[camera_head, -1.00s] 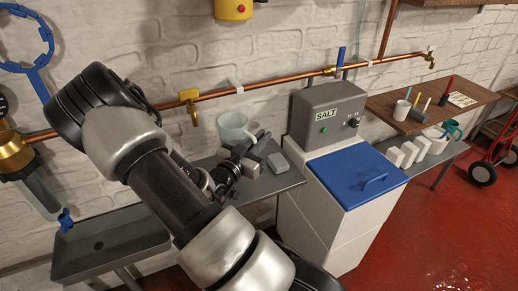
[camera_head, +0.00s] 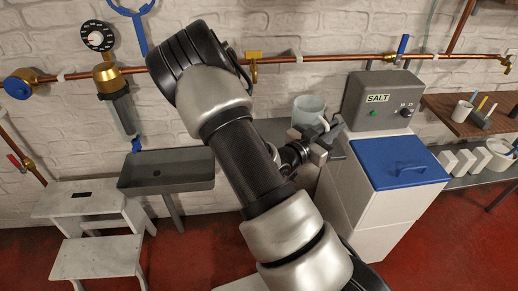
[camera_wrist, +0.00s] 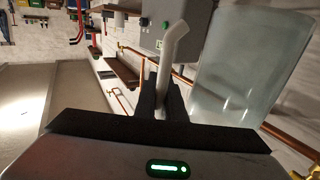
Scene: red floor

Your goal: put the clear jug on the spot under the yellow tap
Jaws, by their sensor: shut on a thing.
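The clear jug (camera_head: 309,108) stands upright in the head view, to the right of the yellow tap (camera_head: 254,64) and lower than it. In the wrist view the jug (camera_wrist: 250,70) fills the upper right, with its pale handle (camera_wrist: 172,55) towards the fingers. My gripper (camera_head: 325,135) is at the near right side of the jug. In the wrist view my gripper (camera_wrist: 161,100) is shut on the jug's handle. My arm hides much of the area under the tap, and I cannot see the spot there. I cannot tell whether the jug touches the grey shelf (camera_head: 270,130).
The grey SALT machine (camera_head: 375,103) and its blue-lidded bin (camera_head: 400,165) stand close on the right. A copper pipe (camera_head: 290,60) runs along the wall behind. A grey sink tray (camera_head: 165,172) and a white step stool (camera_head: 95,258) are at the left.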

